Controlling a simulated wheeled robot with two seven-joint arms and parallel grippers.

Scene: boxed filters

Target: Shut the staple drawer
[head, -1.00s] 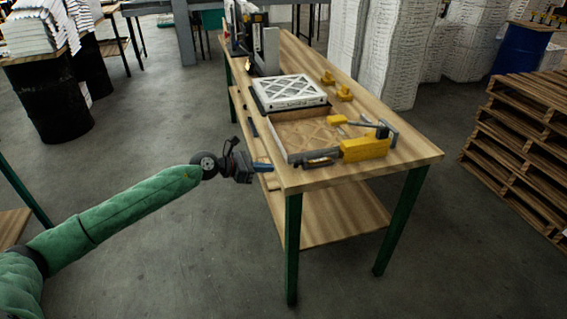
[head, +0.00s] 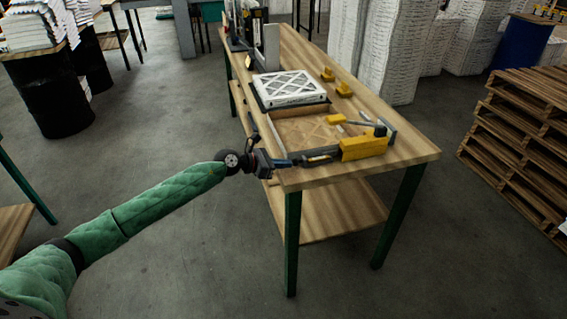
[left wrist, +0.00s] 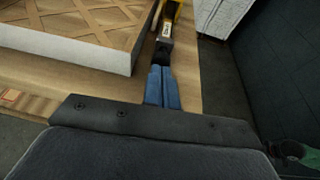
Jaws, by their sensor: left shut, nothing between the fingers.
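The yellow stapler (head: 362,149) lies along the near end of the workbench. Its dark staple drawer (head: 320,157) sticks out of the stapler's left side. In the left wrist view the drawer (left wrist: 164,48) runs away from me toward the yellow body. My left gripper (head: 286,163) is shut and empty, at the drawer's outer end. Its blue fingertips (left wrist: 162,76) line up with that end in the left wrist view; I cannot tell if they touch it. My right gripper is not in view.
A wooden-bottomed tray (left wrist: 110,55) with a pale wall lies right beside the drawer. A white boxed filter (head: 290,88) lies behind it on the workbench (head: 412,153). Small yellow pieces (head: 343,90) stand farther right. Pallets (head: 520,145) are stacked on the floor at right.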

